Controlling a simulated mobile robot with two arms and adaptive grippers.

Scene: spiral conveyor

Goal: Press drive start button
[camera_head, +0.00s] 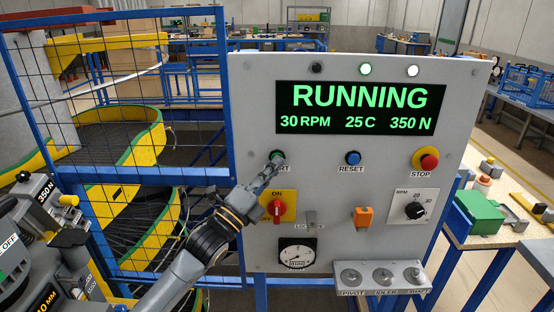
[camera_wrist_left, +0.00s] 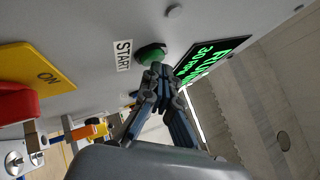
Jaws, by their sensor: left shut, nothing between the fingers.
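The green start button (camera_head: 277,156) is on the upper left of the grey control panel (camera_head: 330,170), above a label partly covered by my gripper. My left gripper (camera_head: 272,168) is shut and empty, its fingertips at the button. In the left wrist view the fingertips (camera_wrist_left: 158,72) are just beside the green button (camera_wrist_left: 151,54), next to the START label (camera_wrist_left: 123,55); I cannot tell if they touch it. The display (camera_head: 360,107) reads RUNNING, 30 RPM, 25 C, 350 N. My right gripper is not in view.
The panel also holds a blue RESET button (camera_head: 353,158), a red STOP button (camera_head: 429,161), a red ON switch (camera_head: 276,208), an RPM knob (camera_head: 414,210) and a gauge (camera_head: 297,255). A blue mesh fence (camera_head: 100,170) stands left, before the spiral conveyor (camera_head: 150,145).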

